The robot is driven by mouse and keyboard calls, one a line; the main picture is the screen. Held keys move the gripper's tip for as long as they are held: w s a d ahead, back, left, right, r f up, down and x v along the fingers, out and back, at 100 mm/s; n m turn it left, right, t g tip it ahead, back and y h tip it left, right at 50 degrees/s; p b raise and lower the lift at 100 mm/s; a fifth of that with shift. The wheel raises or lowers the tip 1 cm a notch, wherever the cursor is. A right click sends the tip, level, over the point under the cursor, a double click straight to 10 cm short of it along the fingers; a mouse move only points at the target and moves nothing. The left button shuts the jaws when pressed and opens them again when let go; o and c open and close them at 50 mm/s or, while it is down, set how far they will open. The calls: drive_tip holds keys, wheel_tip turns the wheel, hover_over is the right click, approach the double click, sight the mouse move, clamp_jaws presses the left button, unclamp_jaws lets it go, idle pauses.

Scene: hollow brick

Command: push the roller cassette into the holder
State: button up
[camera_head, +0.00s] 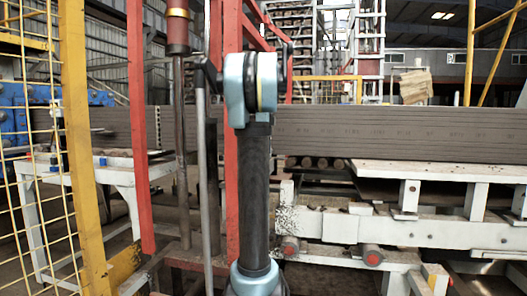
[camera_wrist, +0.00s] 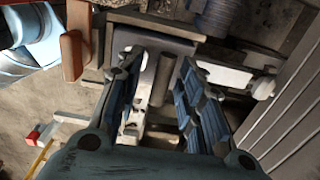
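In the wrist view my gripper (camera_wrist: 161,62) is open, with its two blue-grey ridged fingers well apart. Between and beyond the fingers shows a dark grey cylinder (camera_wrist: 163,80), seemingly a roller, beside a white plate (camera_wrist: 146,76). This may be the roller cassette, but I cannot tell for sure. I see no contact between the fingers and it. A dark flat surface (camera_wrist: 165,43) lies just beyond. I cannot make out the holder with certainty. In the head view my gripper does not show; my arm stands in the middle.
In the head view a red post (camera_head: 139,120) and a yellow mesh fence (camera_head: 82,150) stand left. A long grey slab (camera_head: 400,132) crosses behind my arm. A white conveyor frame (camera_head: 430,230) fills the right. In the wrist view a brown block (camera_wrist: 72,55) is left.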

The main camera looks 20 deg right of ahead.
wheel_tip(320, 180, up, 12)
idle(0.6)
idle(0.5)
